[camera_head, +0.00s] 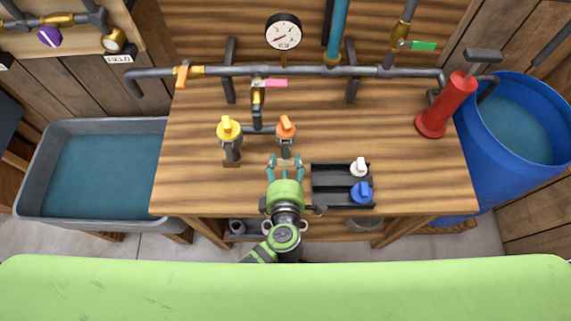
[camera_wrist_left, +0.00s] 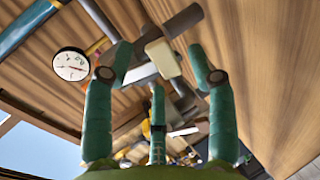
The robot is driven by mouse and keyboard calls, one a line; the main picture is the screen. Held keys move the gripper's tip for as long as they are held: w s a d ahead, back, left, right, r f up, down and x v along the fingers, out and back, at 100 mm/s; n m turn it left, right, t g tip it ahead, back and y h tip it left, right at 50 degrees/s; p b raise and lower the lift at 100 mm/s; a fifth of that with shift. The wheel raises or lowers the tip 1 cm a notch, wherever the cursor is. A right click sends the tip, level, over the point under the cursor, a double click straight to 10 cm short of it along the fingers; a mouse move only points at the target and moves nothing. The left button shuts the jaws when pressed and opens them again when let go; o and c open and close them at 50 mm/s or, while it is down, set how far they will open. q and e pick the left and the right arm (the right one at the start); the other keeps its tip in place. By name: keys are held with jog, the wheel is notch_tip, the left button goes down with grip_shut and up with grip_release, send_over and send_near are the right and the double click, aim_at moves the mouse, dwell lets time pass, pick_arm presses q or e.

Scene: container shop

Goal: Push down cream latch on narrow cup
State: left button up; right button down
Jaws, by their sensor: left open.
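A small cream latch (camera_head: 288,162) sits at the foot of the grey narrow cup (camera_head: 286,149) below an orange knob (camera_head: 286,127). My left gripper (camera_head: 284,165) is open, with its teal fingers spread around the latch. In the left wrist view, the cream latch (camera_wrist_left: 163,58) shows as a pale block between the fingertips of my gripper (camera_wrist_left: 163,72), beside dark grey cup parts. I cannot tell whether any finger touches it. The gripper partly hides the latch and cup in the head view. My right gripper is out of view.
A yellow-knobbed fitting (camera_head: 229,130) with a brown foot stands left. A dark tray (camera_head: 325,180) with white and blue knobs lies close right. Pipes and a gauge (camera_head: 283,32) are behind. A red pump (camera_head: 445,105) stands right. The table (camera_head: 190,190) is clear at left.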

pick_arm(q)
jog(key=v, duration=1.1)
jog(key=shift+s+r, duration=0.2)
jog(key=shift+s, duration=0.1)
jog(key=shift+f, duration=0.1)
